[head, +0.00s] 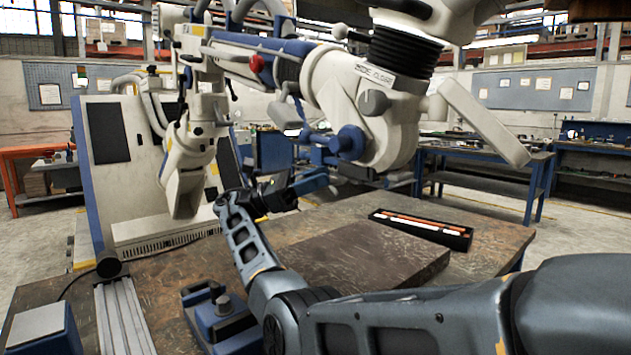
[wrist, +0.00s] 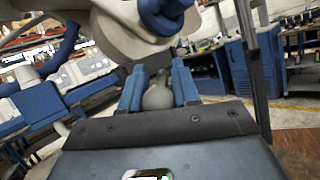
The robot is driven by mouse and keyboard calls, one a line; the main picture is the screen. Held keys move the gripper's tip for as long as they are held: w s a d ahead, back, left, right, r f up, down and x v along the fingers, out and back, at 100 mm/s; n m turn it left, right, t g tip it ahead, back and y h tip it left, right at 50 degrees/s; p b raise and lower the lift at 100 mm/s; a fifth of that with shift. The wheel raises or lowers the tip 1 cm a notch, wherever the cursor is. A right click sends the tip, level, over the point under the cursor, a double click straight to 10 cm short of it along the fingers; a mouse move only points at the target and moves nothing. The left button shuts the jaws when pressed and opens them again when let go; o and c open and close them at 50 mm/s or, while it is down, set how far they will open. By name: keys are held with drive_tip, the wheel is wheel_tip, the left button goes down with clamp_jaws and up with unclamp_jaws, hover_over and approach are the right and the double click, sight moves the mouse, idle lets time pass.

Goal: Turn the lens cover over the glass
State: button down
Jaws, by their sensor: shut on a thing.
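My gripper (head: 318,180) is just below and left of this head. In the wrist view, the two blue fingers of my gripper (wrist: 159,86) are closed on a grey rounded piece, which I take to be the lens cover (wrist: 158,95). The microscope's white body (wrist: 135,35) is directly beyond the fingertips. I cannot make out the glass, or whether the cover lies over it.
The brown workbench (head: 310,225) carries a flat dark board (head: 365,255) and a black tray (head: 425,229) with orange-and-white sticks. A blue clamp-like device (head: 220,315) stands at the front. A flat white panel (head: 485,122) juts from the microscope's right side.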

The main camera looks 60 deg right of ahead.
drive_tip(key=shift+s+d+f, duration=0.1)
drive_tip(key=shift+f, duration=0.05)
drive_tip(key=c, duration=0.9)
unclamp_jaws()
drive_tip(key=b+v, duration=0.3)
drive_tip(key=shift+f, duration=0.15)
drive_tip(key=b+v, duration=0.4)
drive_tip(key=b, duration=0.4)
drive_tip(key=shift+w+b, duration=0.35)
drive_tip(key=shift+w, duration=0.1)
